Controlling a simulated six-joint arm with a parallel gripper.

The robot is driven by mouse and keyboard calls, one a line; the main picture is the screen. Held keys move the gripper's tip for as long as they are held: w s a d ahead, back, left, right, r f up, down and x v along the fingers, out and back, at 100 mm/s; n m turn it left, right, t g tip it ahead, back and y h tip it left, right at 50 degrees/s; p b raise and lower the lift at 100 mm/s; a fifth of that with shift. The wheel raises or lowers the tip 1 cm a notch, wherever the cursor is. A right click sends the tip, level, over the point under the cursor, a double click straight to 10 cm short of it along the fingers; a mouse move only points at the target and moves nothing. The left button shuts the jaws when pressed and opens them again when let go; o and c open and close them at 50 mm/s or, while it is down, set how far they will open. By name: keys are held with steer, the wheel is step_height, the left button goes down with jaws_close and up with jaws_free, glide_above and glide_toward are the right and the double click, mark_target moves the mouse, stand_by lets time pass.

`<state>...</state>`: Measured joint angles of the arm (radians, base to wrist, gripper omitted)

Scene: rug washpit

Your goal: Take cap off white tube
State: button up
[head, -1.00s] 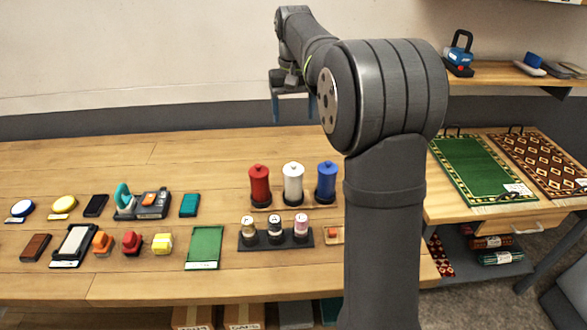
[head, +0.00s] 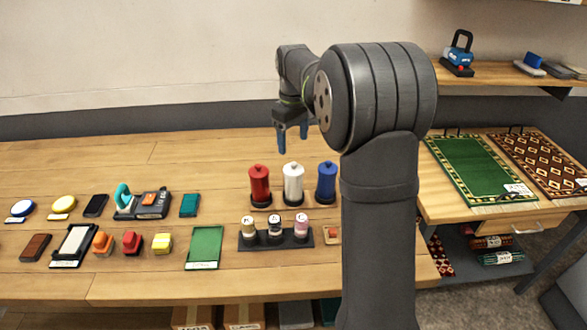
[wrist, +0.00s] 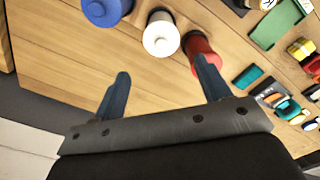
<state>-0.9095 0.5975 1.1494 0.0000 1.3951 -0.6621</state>
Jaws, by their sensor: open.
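The white tube (head: 293,186) stands upright on the bench between a red tube (head: 260,184) and a blue tube (head: 327,180), each on a dark base. Its cap (head: 293,166) is on top, white with a small knob. In the wrist view the white tube (wrist: 161,36) shows from above, beyond the fingertips and between their lines. My gripper (head: 293,149) is open and empty, above and behind the tubes in the head view. Its two blue fingers also show in the wrist view (wrist: 164,72), apart from the white tube.
A dark rack (head: 276,238) with small labelled bottles stands in front of the tubes. A green pad (head: 205,246) and several coloured tools lie to the left. The bench behind the tubes is clear. Rugs (head: 480,168) lie on the right table.

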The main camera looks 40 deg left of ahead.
mark_target(294, 164)
steer(key=f, duration=0.7)
steer(key=shift+s+d+f, duration=0.15)
steer(key=shift+d+f, duration=0.05)
steer(key=shift+f, duration=0.2)
jaws_close()
